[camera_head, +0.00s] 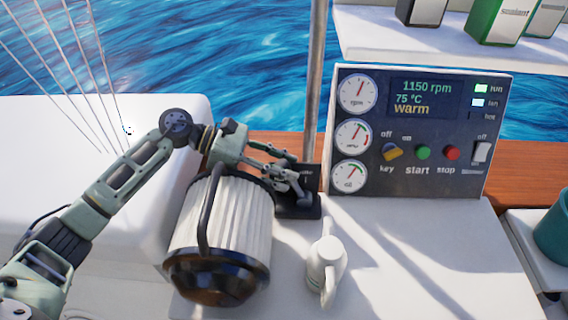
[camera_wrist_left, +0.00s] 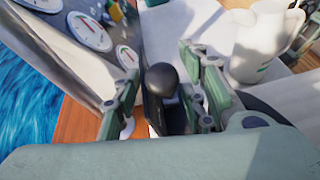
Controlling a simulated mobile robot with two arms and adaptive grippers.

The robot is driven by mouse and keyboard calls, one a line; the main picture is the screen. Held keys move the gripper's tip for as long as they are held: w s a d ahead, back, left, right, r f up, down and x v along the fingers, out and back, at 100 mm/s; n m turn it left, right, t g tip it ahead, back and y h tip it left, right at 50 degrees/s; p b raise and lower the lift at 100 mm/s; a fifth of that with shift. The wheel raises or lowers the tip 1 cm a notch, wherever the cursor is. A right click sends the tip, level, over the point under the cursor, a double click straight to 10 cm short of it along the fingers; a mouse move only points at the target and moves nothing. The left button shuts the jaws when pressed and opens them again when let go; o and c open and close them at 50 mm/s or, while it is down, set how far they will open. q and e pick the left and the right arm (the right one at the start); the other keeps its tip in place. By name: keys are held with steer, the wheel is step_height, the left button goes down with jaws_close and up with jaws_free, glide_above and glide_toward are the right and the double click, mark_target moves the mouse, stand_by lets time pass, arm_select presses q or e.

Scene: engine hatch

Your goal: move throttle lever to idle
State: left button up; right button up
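The throttle lever shows in the left wrist view as a round black knob (camera_wrist_left: 162,79) above a dark slotted base. In the head view its black base plate (camera_head: 298,211) sits on the white deck left of the engine panel, and my gripper hides most of the lever. My left gripper (camera_head: 296,182) reaches in over the base from the left. In the left wrist view its two fingers (camera_wrist_left: 163,95) stand apart on either side of the knob, with gaps visible, so it is open. My right gripper is in neither view.
The engine panel (camera_head: 420,132) reads 1150 rpm, 75 °C, warm. A ribbed white filter (camera_head: 230,230) with a black handle stands below my left gripper. A white jug (camera_head: 325,262) stands at front. A metal post (camera_head: 315,85) rises behind the lever. A shelf (camera_head: 450,45) holds containers.

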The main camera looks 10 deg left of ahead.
arm_select(q)
steer(key=shift+d+f, duration=0.15)
steer(key=shift+d, duration=0.05)
steer(key=shift+c, duration=0.3)
jaws_close()
